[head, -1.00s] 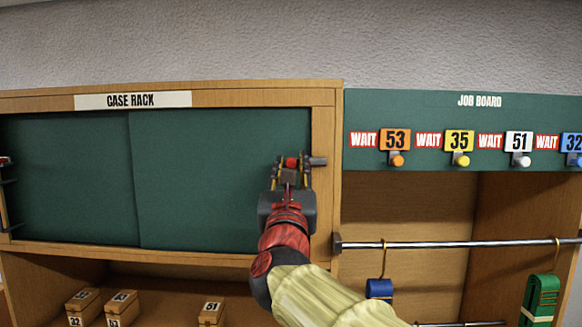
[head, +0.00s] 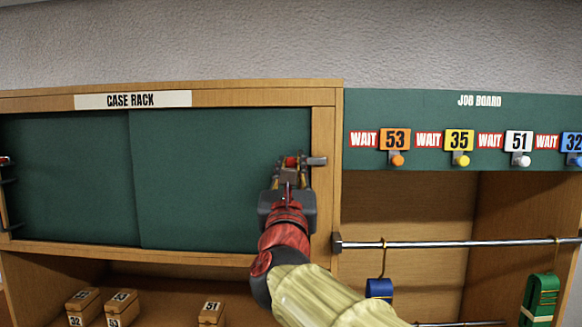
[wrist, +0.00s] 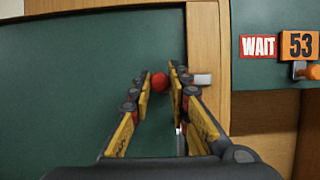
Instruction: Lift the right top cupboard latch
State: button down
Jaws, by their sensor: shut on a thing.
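The right cupboard latch is at the right edge of the green sliding door under the "CASE RACK" sign. Its red knob (wrist: 159,81) shows between my fingers in the wrist view, and its grey end (head: 317,160) sticks out to the right over the wooden frame. My gripper (head: 291,162) is at the latch, with its fingers on either side of the red part; it also shows in the wrist view (wrist: 160,83). It is shut on the latch. The fingers partly hide the latch in the head view.
The green sliding doors (head: 215,190) fill the cupboard front. To the right is the job board (head: 430,105) with numbered tags and pegs, above a metal rail (head: 440,244) with hanging straps. Numbered wooden boxes (head: 211,312) stand on the shelf below.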

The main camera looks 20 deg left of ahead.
jog(key=shift+b, duration=0.3)
jog(key=m+b, duration=0.1)
jog(key=m+h+b, duration=0.1)
jog(key=shift+r+b, duration=0.3)
jog(key=d+r+m+g+h+b, duration=0.1)
jog(key=r+m+h+b, duration=0.1)
jog(key=m, duration=0.3)
jog(key=d+r+m+g+h+b, duration=0.1)
jog(key=r+m+h+b, duration=0.1)
jog(key=m, duration=0.4)
jog(key=w+d+r+m+h+b, duration=0.1)
jog(key=d+r+m+h+b, duration=0.1)
jog(key=m, duration=0.3)
jog(key=shift+r+m+g+h, duration=0.1)
jog(key=shift+m+g+h, duration=0.2)
jog(key=shift+g, duration=0.1)
jog(key=shift+w+d+r+m+g+p, duration=0.1)
jog(key=shift+d+m+g+p, duration=0.1)
jog(key=shift+d+m, duration=0.3)
jog(key=shift+w+d+r+m+g+p, duration=0.1)
jog(key=shift+d+m+g+p, duration=0.1)
jog(key=shift+m, duration=0.5)
jog(key=shift+w+d+m+g, duration=0.15)
jog(key=shift+d+m+g, duration=0.45)
jog(key=shift+m, duration=0.6)
jog(key=shift+d, duration=0.1)
jog(key=shift+f, duration=0.1)
